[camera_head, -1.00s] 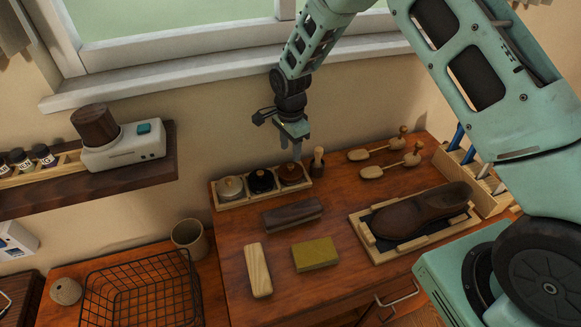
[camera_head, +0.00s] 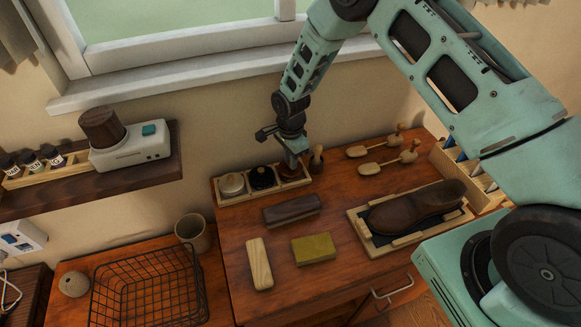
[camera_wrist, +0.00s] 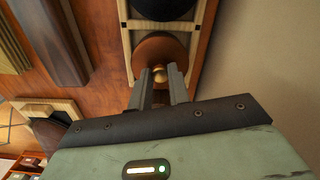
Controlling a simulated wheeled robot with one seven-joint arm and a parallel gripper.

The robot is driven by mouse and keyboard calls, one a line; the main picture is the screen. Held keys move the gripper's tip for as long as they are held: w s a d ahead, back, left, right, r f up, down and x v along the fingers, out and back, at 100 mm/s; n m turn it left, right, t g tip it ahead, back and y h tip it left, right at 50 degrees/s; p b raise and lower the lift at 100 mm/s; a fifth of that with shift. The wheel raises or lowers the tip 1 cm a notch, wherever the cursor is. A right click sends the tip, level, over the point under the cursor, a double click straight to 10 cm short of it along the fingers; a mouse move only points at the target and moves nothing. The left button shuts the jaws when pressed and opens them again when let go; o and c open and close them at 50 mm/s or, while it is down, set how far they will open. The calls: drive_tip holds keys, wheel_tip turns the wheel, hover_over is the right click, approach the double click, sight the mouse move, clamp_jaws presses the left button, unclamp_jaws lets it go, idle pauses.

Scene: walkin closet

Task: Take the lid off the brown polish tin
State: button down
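The brown polish tin (camera_head: 292,172) sits in the right compartment of a small wooden tray (camera_head: 236,200) at the back of the desk. Its brown lid (camera_wrist: 157,48) with a small brass knob (camera_wrist: 160,74) shows in the wrist view, and the lid is on. My gripper (camera_head: 292,163) points down right above this tin and partly hides it. In the wrist view my gripper's (camera_wrist: 160,80) two fingers stand apart, one on each side of the knob. I cannot tell whether they touch it.
A pale tin (camera_head: 232,184) and a black tin (camera_head: 262,177) share the tray. A small wooden-handled brush (camera_head: 317,160) stands close to the right. A dark brush (camera_head: 292,209) lies in front. A shoe (camera_head: 416,206) rests on a framed mat. The wall is close behind.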

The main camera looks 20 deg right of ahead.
drive_tip(key=shift+r+b, duration=0.1)
drive_tip(key=shift+b, duration=0.2)
drive_tip(key=shift+s+r+b, duration=0.1)
drive_tip(key=shift+s+b, duration=0.05)
drive_tip(key=shift+b, duration=0.2)
wheel_tip(320, 180, up, 6)
drive_tip(key=b, duration=0.3)
drive_tip(key=shift+r, duration=0.25)
drive_tip(key=s+b, duration=0.6)
drive_tip(key=s, duration=1.3)
drive_tip(key=shift+s+r+b, duration=0.15)
drive_tip(key=shift+s+b, duration=0.1)
drive_tip(key=shift+b, duration=0.05)
